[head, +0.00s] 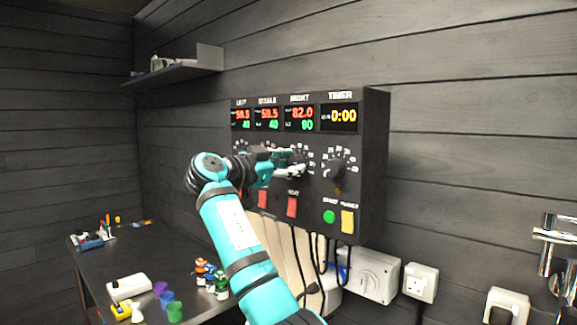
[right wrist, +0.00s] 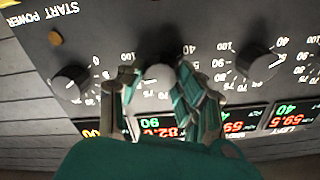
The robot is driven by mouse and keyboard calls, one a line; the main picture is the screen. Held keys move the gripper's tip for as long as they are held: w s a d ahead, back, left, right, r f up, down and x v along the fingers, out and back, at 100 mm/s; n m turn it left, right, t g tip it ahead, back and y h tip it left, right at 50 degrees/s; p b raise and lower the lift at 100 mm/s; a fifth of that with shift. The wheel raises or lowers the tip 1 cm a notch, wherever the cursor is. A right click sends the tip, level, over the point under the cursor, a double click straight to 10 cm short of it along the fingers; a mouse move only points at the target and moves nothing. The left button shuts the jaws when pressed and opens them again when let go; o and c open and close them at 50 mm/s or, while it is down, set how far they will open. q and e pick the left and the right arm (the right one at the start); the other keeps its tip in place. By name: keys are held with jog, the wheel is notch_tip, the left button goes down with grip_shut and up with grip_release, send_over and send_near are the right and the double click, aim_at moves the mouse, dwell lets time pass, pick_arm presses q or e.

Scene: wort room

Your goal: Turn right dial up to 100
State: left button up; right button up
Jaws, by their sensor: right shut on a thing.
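The black control box (head: 372,140) hangs on the wall with displays labelled LEFT, a middle one, RIGHT and TIMER. The RIGHT display (head: 299,118) reads 82.0 in red and 90 in green. My right gripper (head: 292,163) is at the right dial under that display and hides most of it in the head view. In the right wrist view, its fingers (right wrist: 157,82) are shut around the grey right dial (right wrist: 159,74), one on each side. That view shows the panel upside down. My left gripper is not in view.
The timer dial (head: 338,168) and the middle dial (right wrist: 257,60) flank the held dial closely. Red switches (head: 292,206), a green button (head: 329,216) and a yellow switch (head: 347,221) sit below. Cables hang under the box. A dark table (head: 95,262) holds small coloured items.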

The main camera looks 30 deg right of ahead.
jog(key=m, duration=0.3)
jog(key=shift+m, duration=0.3)
jog(key=shift+r+m, duration=0.1)
jog(key=shift+m, duration=1.7)
jog(key=o, duration=1.2)
jog(key=shift+d, duration=0.1)
jog(key=shift+c, duration=0.2)
jog(key=v, duration=1.2)
